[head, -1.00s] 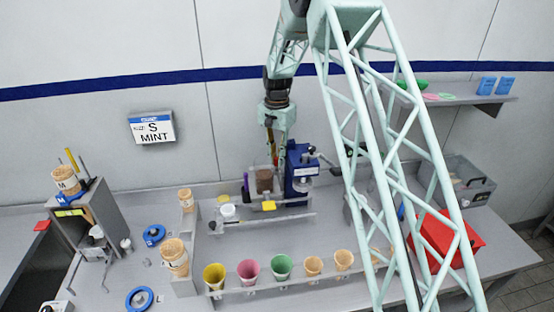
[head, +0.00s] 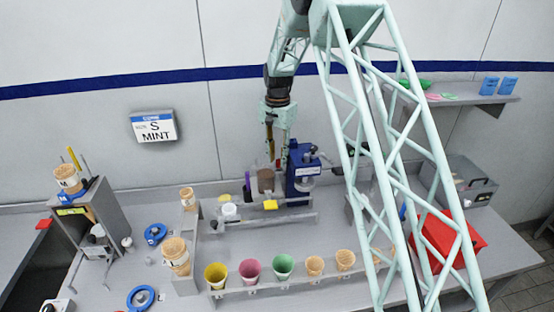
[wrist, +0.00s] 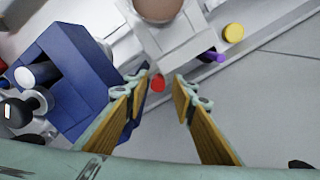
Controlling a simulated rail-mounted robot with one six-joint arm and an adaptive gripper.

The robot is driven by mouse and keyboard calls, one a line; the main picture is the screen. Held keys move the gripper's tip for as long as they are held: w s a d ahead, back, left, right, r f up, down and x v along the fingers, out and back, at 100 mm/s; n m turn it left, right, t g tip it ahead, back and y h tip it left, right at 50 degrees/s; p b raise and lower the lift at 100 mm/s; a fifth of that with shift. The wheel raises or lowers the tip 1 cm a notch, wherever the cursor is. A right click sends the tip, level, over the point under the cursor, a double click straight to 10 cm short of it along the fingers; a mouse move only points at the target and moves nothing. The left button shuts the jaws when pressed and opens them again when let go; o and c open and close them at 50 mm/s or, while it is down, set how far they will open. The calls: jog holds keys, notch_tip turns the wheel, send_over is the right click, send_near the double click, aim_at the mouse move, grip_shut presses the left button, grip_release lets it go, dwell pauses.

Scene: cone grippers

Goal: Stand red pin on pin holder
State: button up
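The red pin shows in the wrist view as a small round red top (wrist: 157,83), seen from above. It lies between the tips of my gripper (wrist: 160,92), with clear space on both sides. My gripper is open and holds nothing. In the head view my gripper (head: 277,150) points down near the back wall, just left of and above the blue device. The lower part of the pin is hidden from above. I cannot tell for certain which part is the pin holder.
A blue device (head: 302,168) stands close to my gripper, beside a brown cup (head: 266,180). A purple item (head: 246,190) stands left of it. In front is a rack with several coloured cups, such as the green cup (head: 283,265). A red bin (head: 445,240) is at right.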

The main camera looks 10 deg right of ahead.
notch_tip(320, 180, up, 12)
jog(key=shift+f, duration=0.2)
dwell(0.4)
dwell(1.1)
